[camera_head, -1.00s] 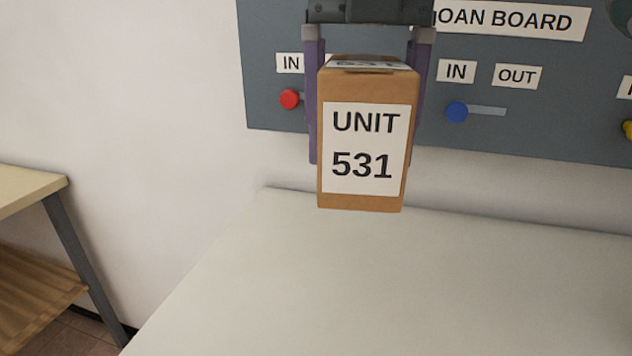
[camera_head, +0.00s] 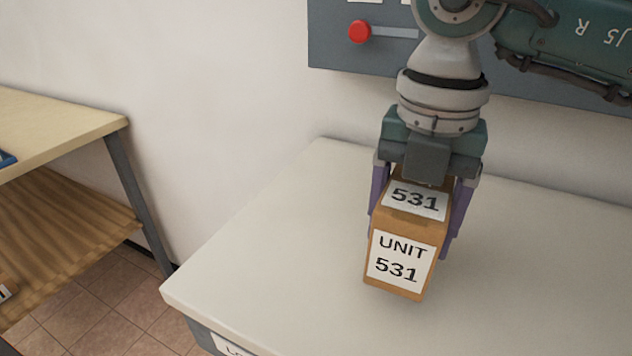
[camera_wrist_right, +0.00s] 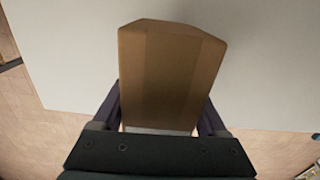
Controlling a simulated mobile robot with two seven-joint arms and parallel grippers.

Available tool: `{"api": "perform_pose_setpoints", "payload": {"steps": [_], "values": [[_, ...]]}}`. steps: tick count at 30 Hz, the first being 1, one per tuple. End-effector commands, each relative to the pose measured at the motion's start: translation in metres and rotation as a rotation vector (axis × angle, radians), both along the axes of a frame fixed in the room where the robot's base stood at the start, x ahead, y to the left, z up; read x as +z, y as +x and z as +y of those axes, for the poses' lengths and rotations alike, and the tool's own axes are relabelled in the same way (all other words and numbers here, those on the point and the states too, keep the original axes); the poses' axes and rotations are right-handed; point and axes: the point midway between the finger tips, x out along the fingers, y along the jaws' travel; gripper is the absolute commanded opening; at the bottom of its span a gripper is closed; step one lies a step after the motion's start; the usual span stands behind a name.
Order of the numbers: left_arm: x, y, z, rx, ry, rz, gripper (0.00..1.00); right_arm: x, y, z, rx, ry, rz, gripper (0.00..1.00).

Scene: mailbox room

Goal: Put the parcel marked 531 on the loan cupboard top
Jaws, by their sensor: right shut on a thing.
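The brown parcel (camera_head: 398,282) bears white labels reading UNIT 531 on its front and 531 on its top. My right gripper (camera_head: 413,222) comes down from above and is shut on the parcel, one purple finger on each side. The parcel is over the pale cupboard top (camera_head: 270,270), towards its front; I cannot tell whether its base touches the surface. In the right wrist view the parcel (camera_wrist_right: 170,75) sits between the fingers, with the pale top (camera_wrist_right: 70,60) beyond it. My left gripper is not in view.
A wooden table (camera_head: 60,130) with a lower shelf stands at the left, across a gap of tiled floor. The grey board (camera_head: 345,55) with a red knob (camera_head: 360,32) hangs on the wall behind. The visible cupboard top around the parcel is clear.

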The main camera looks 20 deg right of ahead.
Motion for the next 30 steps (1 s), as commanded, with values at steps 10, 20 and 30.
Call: {"api": "perform_pose_setpoints", "payload": {"steps": [10, 20, 30], "values": [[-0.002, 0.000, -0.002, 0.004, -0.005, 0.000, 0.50, -0.035, 0.000, 0.000, 0.000, 0.000, 0.000, 0.00], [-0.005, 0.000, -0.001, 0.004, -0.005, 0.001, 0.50, -0.038, 0.000, 0.000, 0.000, -0.001, 0.001, 0.81], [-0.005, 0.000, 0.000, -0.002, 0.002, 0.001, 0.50, -0.038, 0.000, 0.000, 0.000, -0.001, 0.001, 1.00]]}}
